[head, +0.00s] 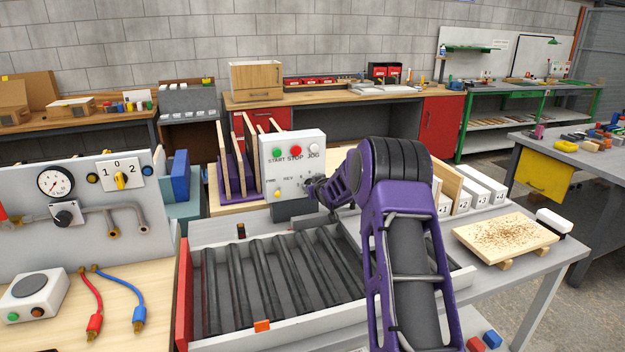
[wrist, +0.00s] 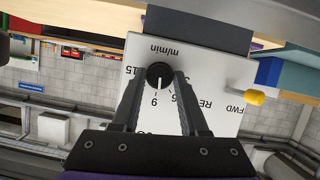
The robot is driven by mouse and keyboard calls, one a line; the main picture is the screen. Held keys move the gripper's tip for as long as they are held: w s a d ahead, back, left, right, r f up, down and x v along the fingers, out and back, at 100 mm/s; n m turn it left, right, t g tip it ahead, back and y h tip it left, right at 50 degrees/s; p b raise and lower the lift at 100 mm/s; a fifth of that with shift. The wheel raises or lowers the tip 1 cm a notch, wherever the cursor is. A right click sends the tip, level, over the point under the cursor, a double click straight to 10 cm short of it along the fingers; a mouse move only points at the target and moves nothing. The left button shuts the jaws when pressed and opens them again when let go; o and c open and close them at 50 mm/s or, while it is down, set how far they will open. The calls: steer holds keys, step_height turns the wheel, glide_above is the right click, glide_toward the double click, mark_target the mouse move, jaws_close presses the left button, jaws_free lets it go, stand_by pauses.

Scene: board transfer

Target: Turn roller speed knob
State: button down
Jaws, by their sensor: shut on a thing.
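The roller speed knob (wrist: 159,72) is small, round and black with a white pointer line. It sits on the white control box (head: 293,150), whose face is upside down in the wrist view. The pointer is toward the figure 9 on the m/min scale; part of the scale is hidden by my fingers. My gripper (head: 314,188) is at the lower right of the box face, its two dark fingers closed on opposite sides of the knob. In the head view my gripper hides the knob.
A yellow-tipped FWD/REV lever (wrist: 250,95) sticks out beside the knob. Green START, red STOP and white JOG buttons (head: 314,143) are above. The roller conveyor (head: 270,275) lies below, and upright boards in a purple rack (head: 236,170) stand left of the box.

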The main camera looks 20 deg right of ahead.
steer(key=shift+r+m+y+p, duration=0.1)
steer(key=shift+m+y+p, duration=0.25)
steer(key=shift+m+y, duration=0.05)
stand_by(0.4)
steer(key=shift+c, duration=2.2)
jaws_free()
steer(key=v, duration=1.7)
steer(key=shift+s, duration=0.15)
